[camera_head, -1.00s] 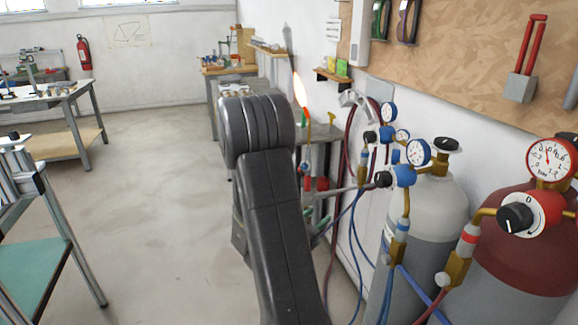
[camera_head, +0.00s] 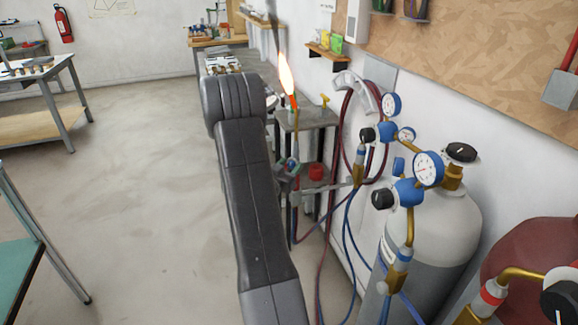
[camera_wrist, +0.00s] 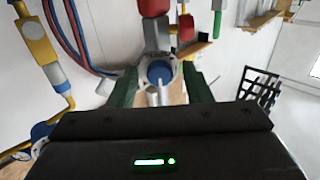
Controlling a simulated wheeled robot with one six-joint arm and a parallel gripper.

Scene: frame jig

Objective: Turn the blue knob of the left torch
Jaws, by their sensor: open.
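A lit torch (camera_head: 290,100) with an orange flame stands upright beside the bench along the right wall. A blue knob (camera_wrist: 160,73) shows face-on in the middle of the wrist view. My gripper (camera_wrist: 160,78) is open, with one green finger left of the blue knob and one right of it. I cannot tell whether the fingers touch the knob. In the head view my arm hides most of the gripper, and the knob is too small there to make out clearly.
A grey gas cylinder (camera_head: 465,235) with blue regulators and a dark red cylinder (camera_head: 535,262) stand at the right. Red and blue hoses (camera_head: 347,235) hang beside the torch. A grey bench (camera_head: 310,118) stands behind it.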

